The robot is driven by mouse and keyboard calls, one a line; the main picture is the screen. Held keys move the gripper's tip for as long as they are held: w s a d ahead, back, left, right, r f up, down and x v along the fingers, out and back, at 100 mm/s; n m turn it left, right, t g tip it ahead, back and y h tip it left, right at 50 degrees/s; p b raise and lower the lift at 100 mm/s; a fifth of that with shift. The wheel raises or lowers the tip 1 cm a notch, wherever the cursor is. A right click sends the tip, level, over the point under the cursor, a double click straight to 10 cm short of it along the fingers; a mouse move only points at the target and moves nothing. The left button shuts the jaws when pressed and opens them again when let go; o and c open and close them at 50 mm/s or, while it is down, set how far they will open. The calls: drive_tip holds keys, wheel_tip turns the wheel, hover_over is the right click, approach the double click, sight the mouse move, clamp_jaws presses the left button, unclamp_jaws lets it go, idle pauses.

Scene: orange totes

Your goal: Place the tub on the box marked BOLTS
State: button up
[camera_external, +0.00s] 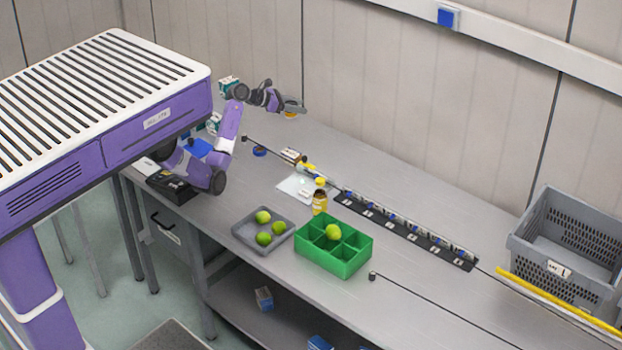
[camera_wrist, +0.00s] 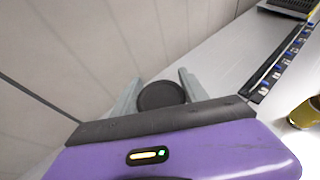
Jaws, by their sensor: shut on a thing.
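My gripper (camera_external: 298,106) is held out over the far left of the bench, near the wall. In the wrist view its two fingers (camera_wrist: 160,83) stand on either side of a dark round-topped thing, which I take for the tub (camera_wrist: 161,96). The gripper is shut on it. In the external view an orange-yellow edge of the tub (camera_external: 290,114) shows under the fingers. No label reading BOLTS is legible. Small boxes stand at the back left (camera_external: 228,86) and mid-bench (camera_external: 291,155); I cannot tell which is marked BOLTS.
A green divided box (camera_external: 335,268) holds a yellow-green fruit. A grey tray (camera_external: 248,245) holds several green fruits. An amber jar (camera_external: 320,203) stands beside a black strip (camera_external: 405,232) of small parts. A grey crate (camera_external: 570,290) is at right. Bare bench lies behind the strip.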

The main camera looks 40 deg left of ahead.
wheel_tip(320, 180, down, 17)
drive_tip(key=shift+f+b, duration=0.15)
drive_tip(key=shift+b, duration=0.15)
drive_tip(key=shift+f, duration=0.1)
drive_tip(key=o, duration=1.4)
drive_tip(key=shift+o, duration=0.2)
drive_tip(key=v, duration=1.2)
